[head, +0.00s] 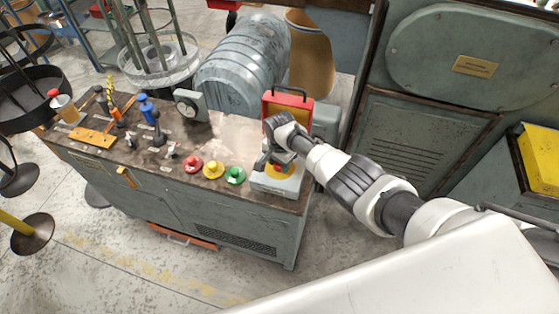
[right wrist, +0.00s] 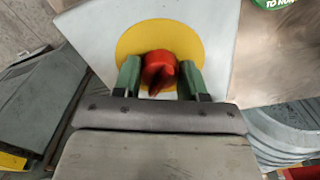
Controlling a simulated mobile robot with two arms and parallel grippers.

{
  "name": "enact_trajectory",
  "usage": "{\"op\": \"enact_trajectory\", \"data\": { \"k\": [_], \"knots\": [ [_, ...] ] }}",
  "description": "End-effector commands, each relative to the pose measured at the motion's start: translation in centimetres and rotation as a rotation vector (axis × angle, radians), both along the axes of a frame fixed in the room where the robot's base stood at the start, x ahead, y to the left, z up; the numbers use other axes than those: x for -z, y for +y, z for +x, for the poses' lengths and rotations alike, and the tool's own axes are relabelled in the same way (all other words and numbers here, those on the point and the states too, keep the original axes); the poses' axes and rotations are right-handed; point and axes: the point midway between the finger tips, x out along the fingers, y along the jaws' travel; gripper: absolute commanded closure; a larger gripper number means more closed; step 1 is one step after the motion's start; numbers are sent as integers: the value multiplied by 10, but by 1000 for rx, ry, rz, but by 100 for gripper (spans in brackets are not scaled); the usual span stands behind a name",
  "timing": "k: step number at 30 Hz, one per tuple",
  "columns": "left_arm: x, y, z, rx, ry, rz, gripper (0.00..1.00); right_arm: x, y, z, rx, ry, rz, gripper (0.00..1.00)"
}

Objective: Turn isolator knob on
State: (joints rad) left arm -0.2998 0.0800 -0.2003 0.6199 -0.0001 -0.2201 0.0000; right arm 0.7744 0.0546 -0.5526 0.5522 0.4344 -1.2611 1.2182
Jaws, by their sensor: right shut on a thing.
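The isolator knob (right wrist: 159,71) is red and sits on a yellow round plate (right wrist: 187,38) on a pale box face in the right wrist view. My right gripper (right wrist: 160,78) has its green fingers on both sides of the knob and is shut on it. In the head view, the isolator box (head: 276,186) stands at the right end of the bench, and my right gripper (head: 272,160) reaches down over it, partly hiding the red knob and yellow plate. The knob's exact angle is hard to read. My left gripper is not in view.
Red (head: 192,164), yellow (head: 213,169) and green (head: 235,175) buttons stand left of the isolator box on the bench (head: 235,133). A red open-fronted case (head: 287,103) stands just behind it. Several levers and tools crowd the bench's left side.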

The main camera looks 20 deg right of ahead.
Motion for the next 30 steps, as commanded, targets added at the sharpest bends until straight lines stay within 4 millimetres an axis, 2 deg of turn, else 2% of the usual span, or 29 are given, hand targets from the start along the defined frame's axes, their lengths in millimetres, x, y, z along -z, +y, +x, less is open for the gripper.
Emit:
{"op": "enact_trajectory", "data": {
  "k": [16, 17, 21, 22, 30],
  "knots": [
    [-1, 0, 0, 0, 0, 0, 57, -1, -1, 2, 28, -4, -1, 82],
    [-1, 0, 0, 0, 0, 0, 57, -1, -1, 2, 28, -4, -1, 57],
    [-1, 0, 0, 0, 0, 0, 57, -1, -1, 1, 27, -3, -1, 35],
    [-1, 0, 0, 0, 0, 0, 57, -1, -1, 1, 27, -3, -1, 33],
    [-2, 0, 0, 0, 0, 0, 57, -2, 0, 1, 26, -2, 0, 33]
  ]
}}
